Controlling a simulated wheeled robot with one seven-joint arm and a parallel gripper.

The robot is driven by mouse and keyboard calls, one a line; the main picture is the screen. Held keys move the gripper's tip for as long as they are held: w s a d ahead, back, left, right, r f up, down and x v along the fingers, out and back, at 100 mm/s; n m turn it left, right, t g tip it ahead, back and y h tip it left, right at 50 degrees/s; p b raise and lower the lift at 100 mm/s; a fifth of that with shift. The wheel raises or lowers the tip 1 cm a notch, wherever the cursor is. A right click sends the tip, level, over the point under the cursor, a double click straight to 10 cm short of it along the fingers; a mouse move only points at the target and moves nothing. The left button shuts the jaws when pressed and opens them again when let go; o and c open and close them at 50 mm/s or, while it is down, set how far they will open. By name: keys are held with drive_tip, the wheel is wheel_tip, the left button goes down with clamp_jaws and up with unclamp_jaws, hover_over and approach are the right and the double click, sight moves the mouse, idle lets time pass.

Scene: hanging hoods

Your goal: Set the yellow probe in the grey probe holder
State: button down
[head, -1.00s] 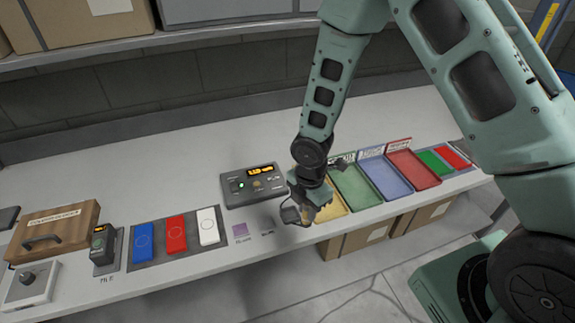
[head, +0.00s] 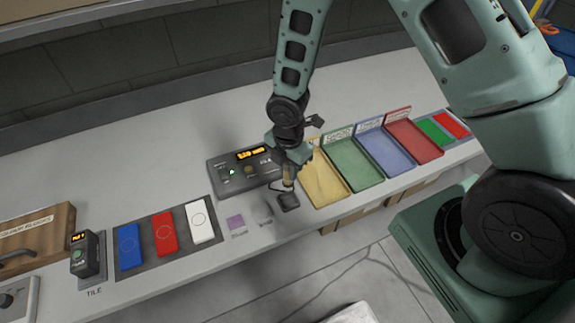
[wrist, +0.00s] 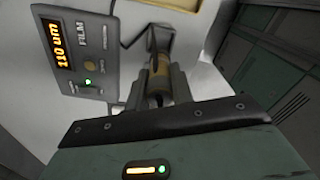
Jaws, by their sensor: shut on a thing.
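My gripper (head: 290,168) is shut on the yellow probe (head: 288,185), which points down below the fingers. In the wrist view the probe (wrist: 160,70) shows as an ochre band between the two grey fingers (wrist: 163,90). The grey probe holder (head: 288,203) looks like a small dark grey block on the bench, directly under the probe. A grey piece (wrist: 158,38) lies at the probe's far end in the wrist view, seemingly the holder. I cannot tell whether the probe's tip is inside it or just over it.
A grey film gauge box (head: 243,169) with a lit display stands left of the gripper. The yellow tray (head: 325,186) is close on the right, then green, blue and red trays. Purple and pale squares (head: 237,223) lie left of the holder. The bench's front edge is near.

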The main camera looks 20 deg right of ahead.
wheel_tip(320, 180, down, 9)
drive_tip(key=b, duration=0.6)
drive_tip(key=shift+f+b, duration=0.5)
drive_tip(key=shift+b, duration=0.15)
idle(0.3)
drive_tip(key=c, duration=1.1)
unclamp_jaws()
drive_tip(key=shift+c, duration=0.2)
wheel_tip(320, 180, up, 18)
drive_tip(key=shift+f, duration=0.25)
